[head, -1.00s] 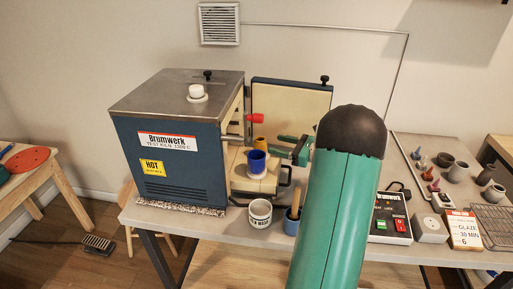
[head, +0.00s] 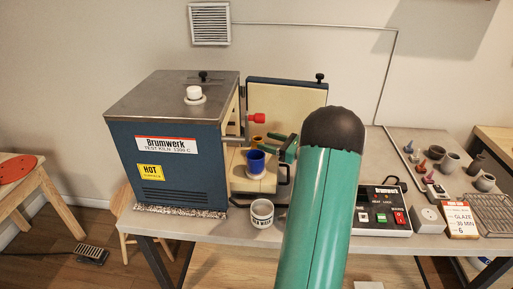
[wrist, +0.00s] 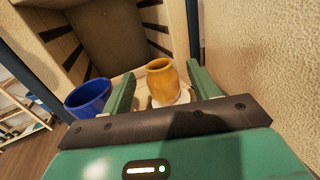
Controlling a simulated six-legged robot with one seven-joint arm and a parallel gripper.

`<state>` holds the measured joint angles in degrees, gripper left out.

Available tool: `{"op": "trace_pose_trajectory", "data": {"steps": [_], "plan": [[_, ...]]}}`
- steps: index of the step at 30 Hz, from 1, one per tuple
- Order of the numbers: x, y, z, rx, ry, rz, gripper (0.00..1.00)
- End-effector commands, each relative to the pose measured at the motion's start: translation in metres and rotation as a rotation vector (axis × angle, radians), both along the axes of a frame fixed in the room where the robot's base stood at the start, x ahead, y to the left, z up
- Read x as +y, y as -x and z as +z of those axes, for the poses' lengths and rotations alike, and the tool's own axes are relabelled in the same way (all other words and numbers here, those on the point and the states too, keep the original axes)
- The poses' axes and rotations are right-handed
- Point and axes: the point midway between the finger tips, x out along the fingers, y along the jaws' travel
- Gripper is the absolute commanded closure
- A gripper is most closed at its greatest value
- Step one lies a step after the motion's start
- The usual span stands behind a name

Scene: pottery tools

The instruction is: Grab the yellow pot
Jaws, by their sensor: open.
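The yellow pot (wrist: 163,82) stands upright on a pale round support in the wrist view, in front of the open kiln. In the head view the yellow pot (head: 257,143) is partly hidden behind a blue cup (head: 256,161). My gripper (wrist: 160,84) is open, with one green finger on either side of the pot. Whether the fingers touch it or how far they reach past it, I cannot tell. In the head view my gripper (head: 282,147) is beside the pot, on its right, partly hidden by my arm.
The blue cup (wrist: 88,98) stands just left of my left finger. The kiln (head: 168,150) is on the left, its door (head: 300,105) open behind my gripper. A white mug (head: 262,214) stands in front. A control box (head: 383,210) and small pots are on the right.

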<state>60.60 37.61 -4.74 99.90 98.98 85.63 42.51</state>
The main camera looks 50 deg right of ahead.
Motion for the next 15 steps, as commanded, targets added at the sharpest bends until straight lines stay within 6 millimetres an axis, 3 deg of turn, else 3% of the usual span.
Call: {"op": "trace_pose_trajectory", "data": {"steps": [9,15], "plan": [[0.015,-0.043,-0.002,-0.001,0.001,0.002,0.4],[0.016,-0.046,-0.002,-0.001,0.001,0.001,0.4]]}}
